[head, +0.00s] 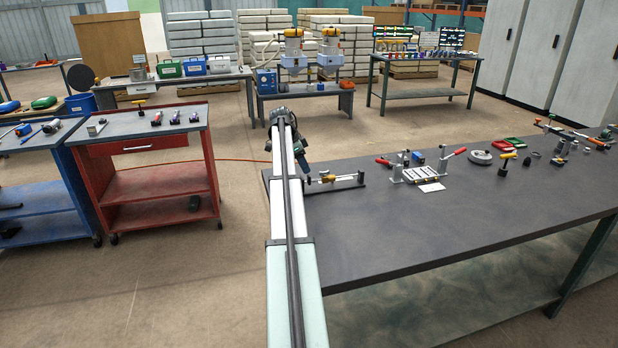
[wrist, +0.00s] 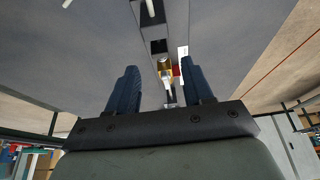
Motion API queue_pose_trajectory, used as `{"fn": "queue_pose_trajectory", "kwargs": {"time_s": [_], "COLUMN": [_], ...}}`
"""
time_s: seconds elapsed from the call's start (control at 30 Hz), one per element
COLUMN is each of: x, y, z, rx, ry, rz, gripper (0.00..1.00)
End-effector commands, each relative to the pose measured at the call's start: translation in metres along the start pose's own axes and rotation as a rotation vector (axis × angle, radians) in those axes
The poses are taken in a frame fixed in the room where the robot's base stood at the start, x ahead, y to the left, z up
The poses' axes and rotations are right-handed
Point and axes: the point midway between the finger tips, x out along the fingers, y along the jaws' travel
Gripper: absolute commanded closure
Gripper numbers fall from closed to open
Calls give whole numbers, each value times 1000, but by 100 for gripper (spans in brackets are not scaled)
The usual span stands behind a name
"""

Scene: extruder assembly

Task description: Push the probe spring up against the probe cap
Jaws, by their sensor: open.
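A small probe assembly with a brass-coloured part (head: 327,177) lies along a dark fixture rail (head: 345,186) on the left end of the bench. In the wrist view the brass part (wrist: 164,63) sits between my fingers, with a small red part (wrist: 176,71) beside it and a thin pale rod (wrist: 170,95) nearer the camera. My gripper (wrist: 160,75) is open, with one blue finger on each side of the assembly and visible gaps. In the head view it is partly hidden at the assembly's left end. I cannot tell the probe spring and probe cap apart at this size.
On the dark bench (head: 430,230), a fixture with red-handled clamps (head: 420,172) stands right of the rail. A grey round part (head: 480,157) and red and green trays (head: 508,144) lie farther right. The front of the bench is clear.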

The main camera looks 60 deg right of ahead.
Motion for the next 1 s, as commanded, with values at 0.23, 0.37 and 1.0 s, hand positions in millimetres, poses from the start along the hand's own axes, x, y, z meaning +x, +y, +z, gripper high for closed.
{"fn": "queue_pose_trajectory", "kwargs": {"time_s": [0.23, 0.37, 1.0], "x": [41, 54, 65], "y": [1, 0, 0], "z": [1, 0, 1], "rx": [-1, -1, -1], "ry": [-1, 0, 0], "rz": [2, 0, 0], "gripper": [49, 49, 62]}}
